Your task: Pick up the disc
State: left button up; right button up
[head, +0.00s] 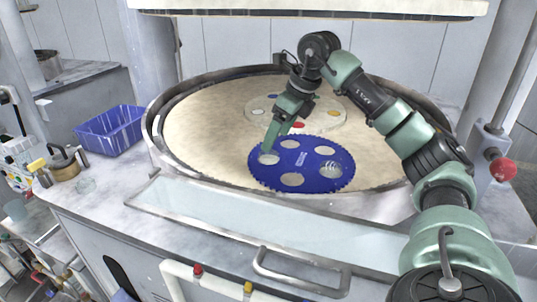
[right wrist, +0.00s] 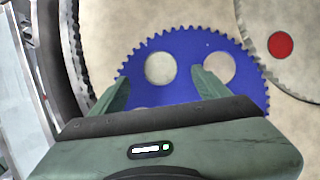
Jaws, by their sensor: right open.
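A blue toothed carrier plate (head: 305,163) with several round openings lies on the beige platen (head: 200,125); the plate also shows in the right wrist view (right wrist: 190,48). A pale round shape (right wrist: 160,67), a shade greyer than the platen, fills one opening; I take it for the disc, and it also shows in the head view (head: 268,158). My right gripper (head: 270,149) points down over that opening. In the wrist view its fingers (right wrist: 160,84) are apart on either side, with nothing between them. I cannot tell how high the fingertips are. My left gripper is not in view.
A pale carrier (head: 335,118) with coloured spots lies farther back on the platen. The raised metal rim (head: 152,128) surrounds it. A blue bin (head: 110,132) stands on the left counter. A red knob (head: 503,169) is at the right.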

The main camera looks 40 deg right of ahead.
aim_at(269, 155)
jog(key=p+x, duration=0.1)
jog(key=x, duration=0.5)
jog(key=shift+s, duration=0.1)
jog(key=shift+a+f, duration=0.1)
jog(key=c, duration=1.6)
jog(key=shift+o, duration=0.2)
